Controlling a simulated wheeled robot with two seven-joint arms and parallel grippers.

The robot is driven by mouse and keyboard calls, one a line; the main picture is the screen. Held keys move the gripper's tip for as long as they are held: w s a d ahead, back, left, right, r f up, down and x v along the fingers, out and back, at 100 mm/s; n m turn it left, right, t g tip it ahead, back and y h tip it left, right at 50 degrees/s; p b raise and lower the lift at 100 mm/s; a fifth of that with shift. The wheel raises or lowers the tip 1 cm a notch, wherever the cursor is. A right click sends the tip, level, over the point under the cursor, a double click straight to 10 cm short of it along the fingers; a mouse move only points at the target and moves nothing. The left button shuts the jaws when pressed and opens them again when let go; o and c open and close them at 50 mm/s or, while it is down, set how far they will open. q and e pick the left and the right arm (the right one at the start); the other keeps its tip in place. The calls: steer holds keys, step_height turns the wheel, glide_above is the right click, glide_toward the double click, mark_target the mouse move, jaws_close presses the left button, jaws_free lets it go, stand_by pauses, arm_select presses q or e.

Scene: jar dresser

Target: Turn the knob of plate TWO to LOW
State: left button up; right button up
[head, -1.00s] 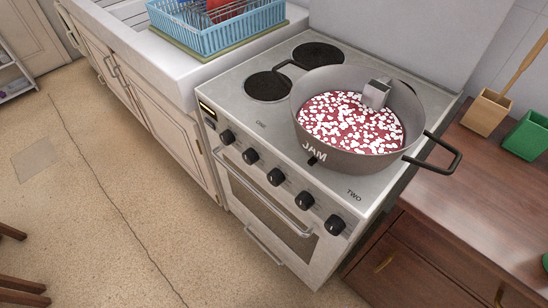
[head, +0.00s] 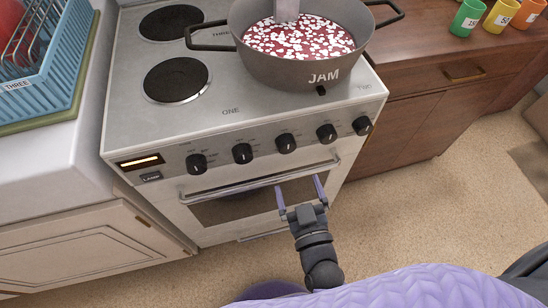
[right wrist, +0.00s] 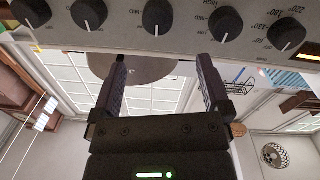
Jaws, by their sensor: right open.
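The stove front (head: 222,177) carries a row of black knobs, including the rightmost knob (head: 362,125), the knob left of it (head: 327,132) and the middle knob (head: 285,143). Their small labels are unreadable in the head view, so I cannot tell which knob belongs to plate TWO. The TWO mark is at the cooktop's front right, by the jam pan (head: 300,72). My right gripper (head: 297,182) is open and empty, below the middle knob in the picture. In the right wrist view the middle knob (right wrist: 158,17) lies beyond the open fingers (right wrist: 163,68), apart from them. My left gripper is not in view.
The oven handle (head: 255,182) runs below the knobs, close to my right fingers. The pan's handle (head: 205,38) reaches over the cooktop. A blue dish rack (head: 45,88) stands at left. A wooden dresser (head: 425,90) with coloured cups (head: 467,18) is at right.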

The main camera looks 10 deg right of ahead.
mark_target(288, 150)
steer(key=w+b, duration=0.1)
steer(key=w, duration=0.3)
steer(key=w+b, duration=0.1)
steer(key=w, duration=0.3)
steer(key=shift+w+d+f, duration=0.1)
steer(key=shift+w+d, duration=0.1)
steer(key=shift+w, duration=0.15)
steer(key=shift+w+b, duration=0.3)
steer(key=shift+w, duration=0.3)
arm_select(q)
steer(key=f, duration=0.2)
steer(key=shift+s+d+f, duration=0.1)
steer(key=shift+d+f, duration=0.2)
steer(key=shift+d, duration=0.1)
arm_select(e)
steer(key=shift+c, duration=0.2)
steer(key=c, duration=1.2)
steer(key=shift+c, duration=0.2)
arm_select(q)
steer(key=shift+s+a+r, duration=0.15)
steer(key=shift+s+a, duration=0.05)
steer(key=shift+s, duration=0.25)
